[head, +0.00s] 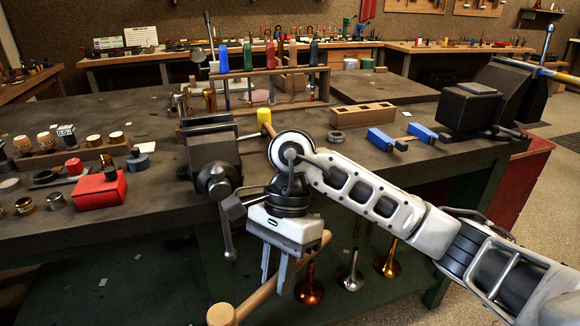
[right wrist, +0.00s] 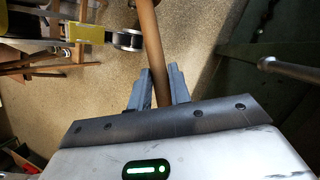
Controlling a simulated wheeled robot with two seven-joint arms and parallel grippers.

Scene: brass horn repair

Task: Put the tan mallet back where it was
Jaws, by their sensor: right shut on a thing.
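My right gripper (head: 275,282) hangs in front of the bench's front edge, pointing down, below the bench top. It is shut on the handle of the tan mallet (head: 222,314), whose round wooden head is at the bottom of the head view. The handle slants up to the right, behind the fingers. In the right wrist view the tan handle (right wrist: 152,50) runs between the two grey fingers (right wrist: 158,90); the mallet's head cannot be made out there. My left gripper is not in view.
A vise (head: 212,150) stands at the bench's front edge, close to my right arm. Behind it are a wooden tool rack (head: 270,72) and a yellow-headed tool (head: 265,116). A wooden block with holes (head: 362,115) lies right. Horn bells (head: 350,278) hang below the bench edge.

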